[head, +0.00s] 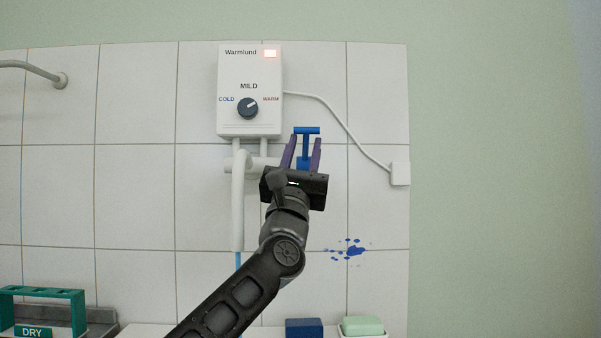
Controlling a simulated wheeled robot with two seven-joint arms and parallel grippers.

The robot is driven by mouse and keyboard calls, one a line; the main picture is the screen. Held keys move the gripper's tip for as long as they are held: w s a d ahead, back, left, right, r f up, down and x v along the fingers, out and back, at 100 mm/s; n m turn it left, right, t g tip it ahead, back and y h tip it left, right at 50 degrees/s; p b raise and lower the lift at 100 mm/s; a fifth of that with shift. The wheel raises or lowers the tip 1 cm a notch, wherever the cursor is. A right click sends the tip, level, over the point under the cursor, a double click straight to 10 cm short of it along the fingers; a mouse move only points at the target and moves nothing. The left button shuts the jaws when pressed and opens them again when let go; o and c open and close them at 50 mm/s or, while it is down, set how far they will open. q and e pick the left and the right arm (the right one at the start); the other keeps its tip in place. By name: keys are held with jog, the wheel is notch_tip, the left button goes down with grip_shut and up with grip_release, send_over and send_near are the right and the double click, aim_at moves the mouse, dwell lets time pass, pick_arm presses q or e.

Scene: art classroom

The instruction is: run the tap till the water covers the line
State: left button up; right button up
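The tap's blue T-shaped handle (306,131) sticks up at the right of the white pipework, below the heater box. My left gripper (303,150) is at the handle, its two purple fingers apart on either side of the blue stem. A gap seems to show between fingers and stem; contact is unclear. The white spout pipe (238,205) hangs down left of the gripper. A thin blue streak (238,261) shows under its end, like running water. The vessel and its line are not visible; my arm covers part of the area below. My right gripper is out of view.
A white heater box (232,70) with a dial (247,108) and lit lamp (270,54) hangs above. Its cord runs to a wall box (400,174). Below are a green DRY rack (42,293), a blue block (304,328) and a pale green block (362,325).

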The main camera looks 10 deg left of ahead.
pick_arm(q)
jog(key=b+v, duration=0.2)
jog(key=v, duration=0.3)
jog(key=shift+s+f, duration=0.1)
jog(key=shift+f, duration=0.05)
dwell(0.3)
